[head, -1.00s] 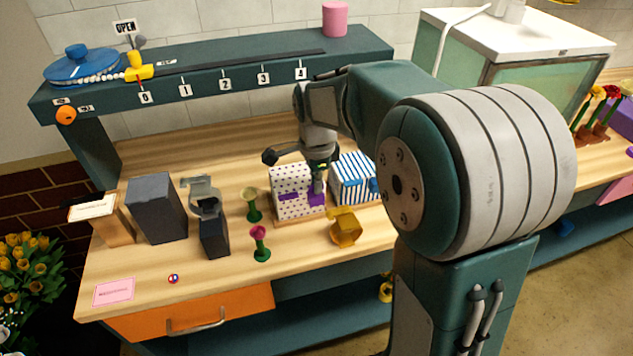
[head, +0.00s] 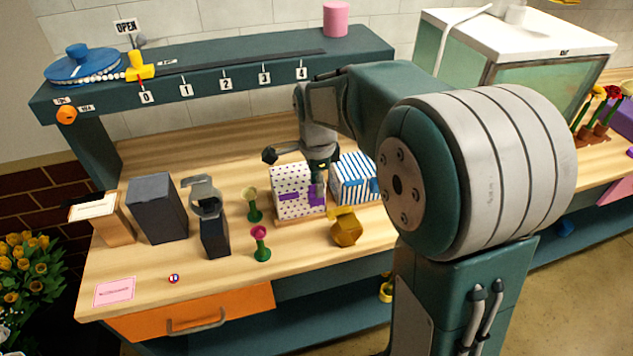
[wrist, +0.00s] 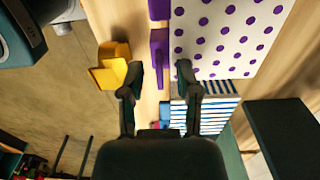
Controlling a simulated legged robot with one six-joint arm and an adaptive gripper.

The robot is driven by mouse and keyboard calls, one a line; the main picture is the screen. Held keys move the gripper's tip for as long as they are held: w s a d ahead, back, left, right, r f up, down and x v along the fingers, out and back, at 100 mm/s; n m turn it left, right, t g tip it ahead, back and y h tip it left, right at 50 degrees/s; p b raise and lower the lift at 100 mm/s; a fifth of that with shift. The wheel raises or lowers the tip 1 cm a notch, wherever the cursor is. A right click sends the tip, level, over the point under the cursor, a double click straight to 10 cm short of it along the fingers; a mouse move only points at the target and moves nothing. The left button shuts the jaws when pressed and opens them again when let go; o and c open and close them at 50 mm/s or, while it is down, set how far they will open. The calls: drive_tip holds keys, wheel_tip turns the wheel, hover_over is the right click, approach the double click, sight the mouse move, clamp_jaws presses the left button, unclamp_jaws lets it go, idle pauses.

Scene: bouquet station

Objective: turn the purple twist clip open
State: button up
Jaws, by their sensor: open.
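The polka-dot box (head: 285,179), white with purple dots, stands on the workbench. The purple twist clip (wrist: 160,58) is on its front side; it also shows small in the head view (head: 291,197), partly hidden by my gripper. In the wrist view the clip's purple bar lies between the tips of my open gripper (wrist: 159,73), slightly ahead of them, with a gap visible on each side. A second purple piece (wrist: 158,9) shows at the top edge. In the head view my gripper (head: 318,187) points down at the front of the box.
A blue-striped box (head: 357,180) stands close right of the dotted one. A pink flower-like piece (head: 260,240) and a pale green stand (head: 252,204) are to the left.

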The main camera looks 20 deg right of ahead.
wheel_tip(320, 180, up, 12)
idle(0.6)
drive_tip(key=shift+f, duration=0.1)
drive_tip(key=s+f+n+t, duration=0.2)
drive_tip(key=s+n, duration=0.7)
drive_tip(key=s, duration=0.1)
drive_tip(key=s+f+n+t, duration=0.2)
drive_tip(key=s+n+t, duration=0.1)
drive_tip(key=s+n, duration=0.6)
drive_tip(key=shift+s+t, duration=0.3)
drive_tip(key=shift+s, duration=0.85)
drive_tip(key=shift+w, duration=0.15)
